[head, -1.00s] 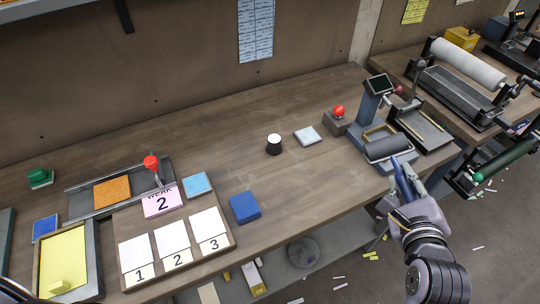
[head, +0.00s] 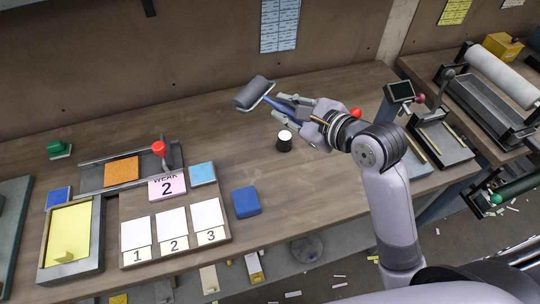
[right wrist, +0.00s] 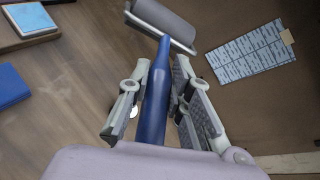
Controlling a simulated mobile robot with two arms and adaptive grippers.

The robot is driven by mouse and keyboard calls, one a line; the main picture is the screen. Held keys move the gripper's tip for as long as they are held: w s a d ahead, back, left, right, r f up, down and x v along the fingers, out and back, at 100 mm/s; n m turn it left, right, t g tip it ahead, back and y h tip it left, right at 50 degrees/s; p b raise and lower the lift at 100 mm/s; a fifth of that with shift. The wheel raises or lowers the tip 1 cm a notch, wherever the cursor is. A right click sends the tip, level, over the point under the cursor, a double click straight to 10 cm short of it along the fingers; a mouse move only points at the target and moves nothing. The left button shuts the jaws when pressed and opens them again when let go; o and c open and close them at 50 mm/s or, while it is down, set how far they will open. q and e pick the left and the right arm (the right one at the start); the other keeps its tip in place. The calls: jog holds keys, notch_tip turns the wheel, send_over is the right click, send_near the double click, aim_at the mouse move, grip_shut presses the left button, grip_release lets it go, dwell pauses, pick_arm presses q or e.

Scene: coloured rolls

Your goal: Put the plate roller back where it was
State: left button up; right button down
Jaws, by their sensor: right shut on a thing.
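The plate roller has a dark grey cylinder (head: 254,93) on a metal frame and a blue handle. My right gripper (head: 285,108) is shut on the handle and holds the roller above the middle of the table, with the cylinder toward the upper left. In the right wrist view the blue handle (right wrist: 155,100) lies between the fingers, and the grey cylinder shows beyond at the top. The blue-grey stand with a small dark screen (head: 400,91) is at the right of the table, partly hidden by my right arm. My left gripper does not show.
A black pot with a white top (head: 284,141) stands below my right gripper. A blue block (head: 246,202) sits beside the board with numbered cards (head: 173,228). A press with a red knob (head: 159,148) is at left. The table's back middle is clear.

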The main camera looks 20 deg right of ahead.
jog(key=r, duration=0.1)
jog(key=r+y, duration=0.1)
jog(key=r+g, duration=0.1)
jog(key=shift+w+a+n, duration=0.15)
jog(key=shift+w+n, duration=0.15)
jog(key=shift+s+r+y, duration=0.1)
jog(key=shift+r+y, duration=0.1)
jog(key=shift+y, duration=0.1)
jog(key=shift+f, duration=0.3)
jog(key=b, duration=0.2)
send_over(282, 164)
notch_tip(282, 164, down, 15)
jog(key=shift+r, duration=0.2)
notch_tip(282, 164, down, 4)
jog(key=shift+f+b, duration=0.25)
jog(key=shift+b, duration=0.35)
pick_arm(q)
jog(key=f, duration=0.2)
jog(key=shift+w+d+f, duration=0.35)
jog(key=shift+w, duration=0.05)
pick_arm(e)
jog(key=shift+f, duration=0.2)
jog(key=c, duration=1.7)
grip_release()
jog(key=shift+f, duration=0.15)
